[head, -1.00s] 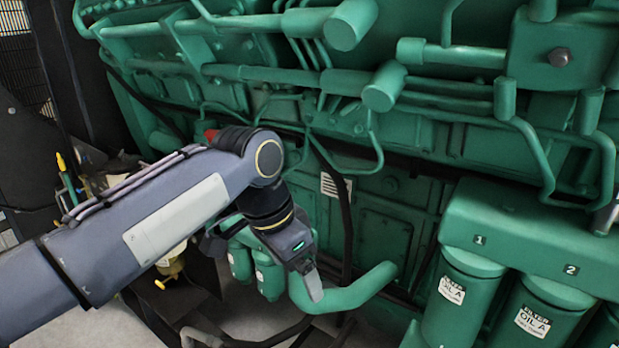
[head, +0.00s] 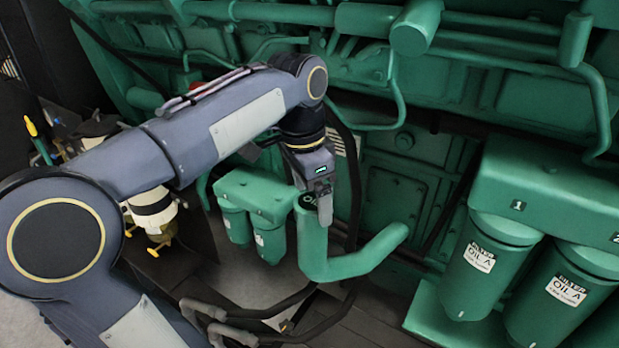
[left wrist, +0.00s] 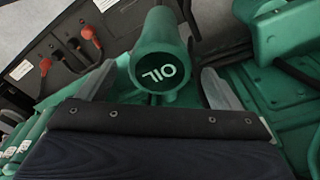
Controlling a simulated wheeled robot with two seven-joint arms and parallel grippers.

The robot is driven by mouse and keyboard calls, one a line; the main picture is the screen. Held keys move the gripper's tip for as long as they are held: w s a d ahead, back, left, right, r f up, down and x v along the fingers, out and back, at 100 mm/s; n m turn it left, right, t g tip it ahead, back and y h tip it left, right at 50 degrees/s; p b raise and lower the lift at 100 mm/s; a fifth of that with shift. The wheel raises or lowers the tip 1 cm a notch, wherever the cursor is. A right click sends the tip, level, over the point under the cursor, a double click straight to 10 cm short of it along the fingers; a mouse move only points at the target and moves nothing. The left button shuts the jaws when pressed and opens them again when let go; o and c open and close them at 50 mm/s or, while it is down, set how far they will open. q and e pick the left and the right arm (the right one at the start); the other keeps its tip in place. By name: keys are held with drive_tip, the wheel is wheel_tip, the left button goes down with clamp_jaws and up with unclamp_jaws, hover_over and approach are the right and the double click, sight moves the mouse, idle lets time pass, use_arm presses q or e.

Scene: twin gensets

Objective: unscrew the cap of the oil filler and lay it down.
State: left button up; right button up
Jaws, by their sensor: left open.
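The oil filler (head: 325,250) is a thick green pipe, bent upward at its left end. Its round dark-topped cap (head: 307,201) sits on the upright end, partly hidden by my gripper. My left gripper (head: 324,208) points down at the cap. In the left wrist view its fingers (left wrist: 158,70) are apart, one on each side of the cap, with gaps showing. I cannot tell how far above the cap the fingertips are. My right gripper is not in view.
Small green filters (head: 270,240) hang left of the filler. Large filters labelled OIL A (head: 487,265) stand to the right. The green engine block (head: 395,200) is close behind. Black hoses (head: 270,312) run below. Red terminals (left wrist: 90,37) show in the left wrist view.

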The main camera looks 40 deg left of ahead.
use_arm(q)
drive_tip(key=shift+f, duration=0.25)
drive_tip(key=c, duration=1.1)
drive_tip(key=shift+r+n+p, duration=0.2)
drive_tip(key=shift+n+p, duration=0.25)
drive_tip(key=shift+n, duration=0.45)
drive_tip(key=n, duration=0.2)
drive_tip(key=shift+n, duration=0.4)
drive_tip(key=shift+y, duration=0.3)
